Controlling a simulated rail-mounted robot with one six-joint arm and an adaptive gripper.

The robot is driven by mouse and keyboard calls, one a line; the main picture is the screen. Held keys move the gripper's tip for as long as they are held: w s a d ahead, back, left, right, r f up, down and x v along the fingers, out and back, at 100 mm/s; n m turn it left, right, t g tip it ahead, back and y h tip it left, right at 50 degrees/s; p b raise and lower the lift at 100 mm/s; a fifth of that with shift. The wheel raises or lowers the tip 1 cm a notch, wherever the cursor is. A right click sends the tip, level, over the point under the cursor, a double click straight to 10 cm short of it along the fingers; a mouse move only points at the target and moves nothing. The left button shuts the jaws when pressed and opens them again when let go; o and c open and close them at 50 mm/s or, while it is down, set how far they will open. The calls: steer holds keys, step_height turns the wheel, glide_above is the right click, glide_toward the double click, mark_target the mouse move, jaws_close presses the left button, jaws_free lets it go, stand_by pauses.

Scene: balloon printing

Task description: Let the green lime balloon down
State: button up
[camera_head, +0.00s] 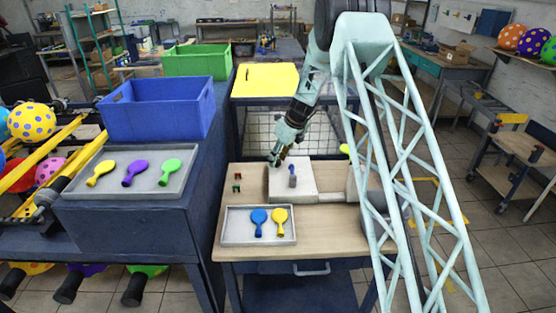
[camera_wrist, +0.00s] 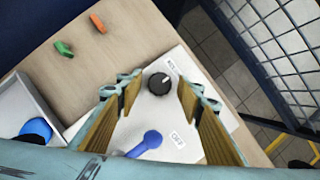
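A flat lime-green balloon (camera_head: 171,170) lies at the right end of the upper grey tray (camera_head: 91,190). A small yellow-green thing (camera_head: 345,149) shows beside my arm's lattice, mostly hidden; I cannot tell what it is. A white box (camera_head: 307,178) stands on the wooden table. In the wrist view it carries a black round knob (camera_wrist: 160,84) and a blue lever (camera_wrist: 147,143), each near a small label. My gripper (camera_head: 274,158) is over the box's left side. It is open and empty in the wrist view (camera_wrist: 158,92), with the knob showing between its fingers.
A lower grey tray (camera_head: 240,240) holds a blue and a yellow balloon. A green piece (camera_wrist: 64,47) and an orange piece (camera_wrist: 97,22) lie on the table left of the box. A blue crate (camera_head: 160,108) stands behind the upper tray. A wire mesh (camera_wrist: 285,45) stands behind the table.

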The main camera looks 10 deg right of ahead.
steer(key=c, duration=0.8)
steer(key=shift+c, duration=0.2)
steer(key=shift+n, duration=0.4)
steer(key=shift+w+d+n+g+y+p, duration=0.1)
steer(key=shift+n+g+y+p, duration=0.45)
steer(key=shift+n, duration=0.85)
steer(key=n+g+p, duration=0.1)
steer(key=n, duration=0.3)
steer(key=shift+w+y, duration=0.1)
steer(key=shift+y, duration=0.15)
steer(key=n+g+p, duration=0.2)
steer(key=n, duration=0.3)
steer(key=shift+w+n, duration=0.15)
steer(key=shift+n, duration=0.15)
steer(key=n+g, duration=0.2)
steer(key=n, duration=0.2)
steer(key=shift+n+p, duration=0.3)
steer(key=shift+p, duration=0.1)
